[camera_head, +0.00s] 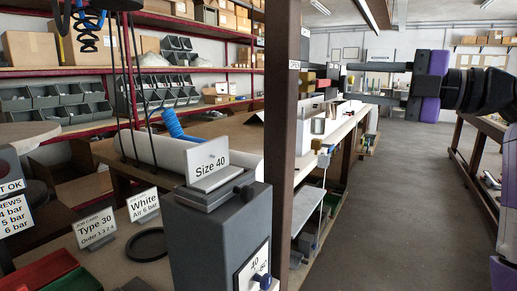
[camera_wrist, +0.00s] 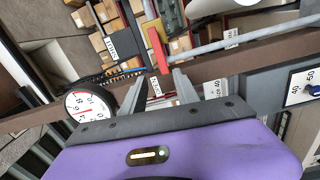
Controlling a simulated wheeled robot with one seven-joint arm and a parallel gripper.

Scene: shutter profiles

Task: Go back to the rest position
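My gripper (camera_head: 348,80) is at the end of my purple and black arm, which reaches in from the right in the head view. It is raised in front of the brown post (camera_head: 305,170) and points left. In the wrist view, my gripper (camera_wrist: 160,78) has its two grey fingers apart, with nothing seen held between them. A red bar (camera_wrist: 157,50) shows just beyond the fingertips; I cannot tell whether it touches them. A round dial gauge (camera_wrist: 88,107) is to the left of the fingers.
A grey box with a "Size 40" sign (camera_head: 210,160) stands in front, beside "Type 30" (camera_head: 95,229) and "White" (camera_head: 144,205) cards. Shelves with grey bins (camera_head: 60,98) line the back left. The aisle floor (camera_head: 395,190) on the right is clear.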

